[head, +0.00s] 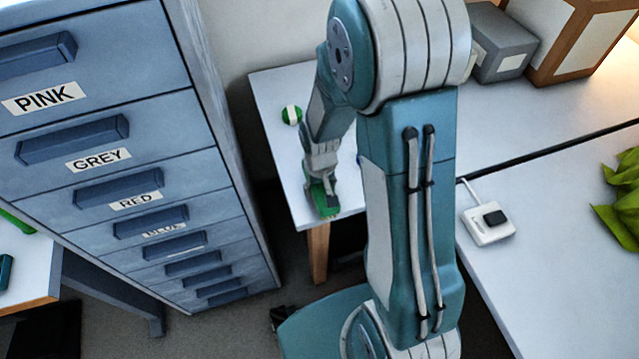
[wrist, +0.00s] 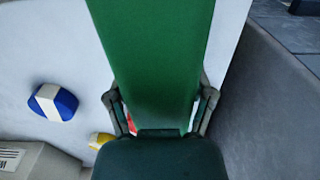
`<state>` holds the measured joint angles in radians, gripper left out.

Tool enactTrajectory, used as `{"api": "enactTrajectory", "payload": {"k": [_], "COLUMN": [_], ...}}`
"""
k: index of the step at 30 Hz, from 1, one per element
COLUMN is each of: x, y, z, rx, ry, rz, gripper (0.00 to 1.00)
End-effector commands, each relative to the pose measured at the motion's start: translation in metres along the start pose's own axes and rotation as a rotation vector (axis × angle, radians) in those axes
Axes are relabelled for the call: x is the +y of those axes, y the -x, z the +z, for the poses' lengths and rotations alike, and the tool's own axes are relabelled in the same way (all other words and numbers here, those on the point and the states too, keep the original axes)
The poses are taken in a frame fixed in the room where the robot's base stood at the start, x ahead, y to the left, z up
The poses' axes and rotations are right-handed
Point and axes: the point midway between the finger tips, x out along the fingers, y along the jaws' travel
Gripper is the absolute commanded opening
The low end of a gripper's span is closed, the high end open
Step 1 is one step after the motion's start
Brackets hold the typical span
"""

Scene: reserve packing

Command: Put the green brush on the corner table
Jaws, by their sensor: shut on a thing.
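My gripper (head: 320,180) is shut on the green brush (head: 326,204), near the front edge of the white table (head: 268,88) beside the drawer cabinet. In the wrist view the brush (wrist: 152,50) is a broad, plain green block that runs up between the two fingers of my gripper (wrist: 160,108). The white tabletop (wrist: 40,45) lies behind it. I cannot tell whether the brush touches the tabletop or hangs just above it. My arm hides part of the table.
A green-and-white item (head: 291,115) lies on the table. A blue-and-white item (wrist: 53,102) and a yellow item (wrist: 100,140) lie near the brush. The drawer cabinet (head: 225,130) stands close on the left. Grey (head: 500,45) and brown (head: 580,45) boxes stand at back right.

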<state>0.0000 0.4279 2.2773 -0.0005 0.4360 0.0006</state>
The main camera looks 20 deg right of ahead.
Motion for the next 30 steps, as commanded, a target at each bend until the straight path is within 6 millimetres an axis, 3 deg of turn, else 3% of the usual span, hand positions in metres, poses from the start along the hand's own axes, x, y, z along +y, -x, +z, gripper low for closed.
{"api": "enactTrajectory", "payload": {"k": [26, 27, 29, 30], "x": [0.0, 0.0, 0.0, 0.0], "y": [-0.01, -0.01, -0.01, -0.01], "z": [0.0, 0.0, 0.0, 0.0], "rx": [0.0, 0.0, 0.0, 0.0], "ry": [0.0, 0.0, 0.0, 0.0], "rz": [0.0, 0.0, 0.0, 0.0], "gripper": [0.12, 0.74, 1.0, 1.0]}}
